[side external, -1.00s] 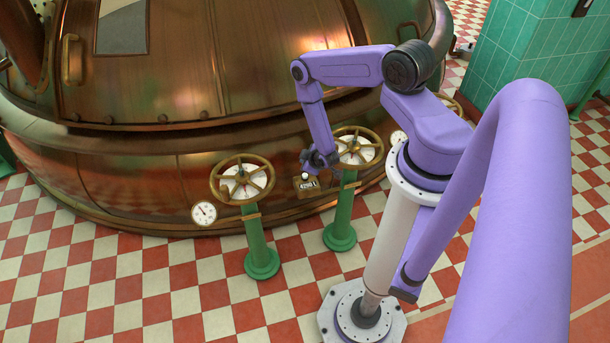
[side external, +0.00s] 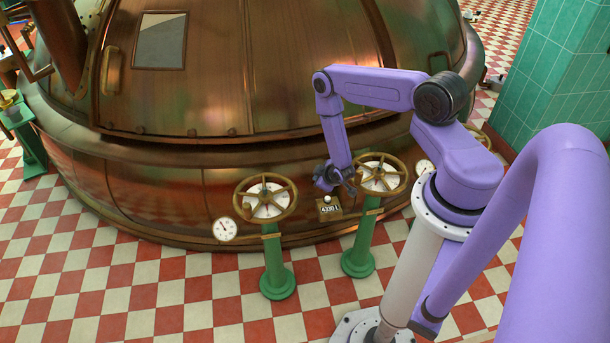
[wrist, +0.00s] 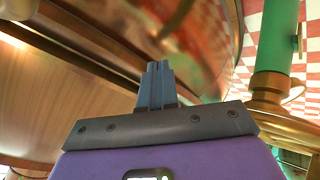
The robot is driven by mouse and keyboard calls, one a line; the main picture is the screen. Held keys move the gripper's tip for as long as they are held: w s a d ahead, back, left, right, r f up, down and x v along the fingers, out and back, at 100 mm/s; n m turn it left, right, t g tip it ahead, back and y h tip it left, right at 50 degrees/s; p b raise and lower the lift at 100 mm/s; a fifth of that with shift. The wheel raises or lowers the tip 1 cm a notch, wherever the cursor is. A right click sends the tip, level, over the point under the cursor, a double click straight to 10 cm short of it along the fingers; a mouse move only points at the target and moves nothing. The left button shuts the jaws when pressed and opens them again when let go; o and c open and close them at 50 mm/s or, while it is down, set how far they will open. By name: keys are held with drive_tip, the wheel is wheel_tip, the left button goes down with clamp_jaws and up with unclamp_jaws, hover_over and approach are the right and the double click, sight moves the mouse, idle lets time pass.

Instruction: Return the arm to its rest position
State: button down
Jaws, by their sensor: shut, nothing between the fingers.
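My gripper (side external: 343,184) hangs at the end of my purple arm, near the copper kettle's side. In the side view it is just above a small counter box (side external: 329,208) and left of the right handwheel (side external: 381,174), apparently in the air. In the wrist view its grey fingers (wrist: 157,73) are together with nothing between them. The blurred copper wall lies beyond the fingertips.
The copper kettle (side external: 140,190) fills the back. A left handwheel (side external: 265,198) and the right one stand on green posts, with a round gauge (side external: 225,229) at left. A green post (wrist: 277,40) shows in the wrist view. The checkered floor (side external: 150,290) in front is clear.

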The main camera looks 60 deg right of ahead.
drive_tip(key=w+a+r+y, duration=0.1)
drive_tip(key=w+a+r, duration=0.2)
drive_tip(key=w+a+r+n+y, duration=0.1)
drive_tip(key=w+a+r, duration=0.3)
drive_tip(key=shift+a, duration=0.15)
drive_tip(key=a+r+n+g+y, duration=0.2)
drive_tip(key=a+r+y, duration=0.1)
drive_tip(key=a+r, duration=1)
drive_tip(key=s+a+r+n+g+y, duration=0.1)
drive_tip(key=s+a+r+n+g, duration=0.2)
drive_tip(key=s+a+r, duration=0.75)
drive_tip(key=s+d+r+n+g, duration=0.1)
drive_tip(key=s+d+r+n, duration=0.1)
drive_tip(key=s+r, duration=0.4)
drive_tip(key=s+d+r+n+g+h, duration=0.1)
drive_tip(key=s+d+r, duration=0.2)
drive_tip(key=s+r, duration=0.4)
drive_tip(key=s, duration=0.8)
drive_tip(key=shift+s+d+r+n+h, duration=0.2)
drive_tip(key=shift+s+n+h, duration=0.1)
drive_tip(key=shift+s+n, duration=0.1)
drive_tip(key=shift+w+a, duration=0.1)
drive_tip(key=shift+w, duration=0.05)
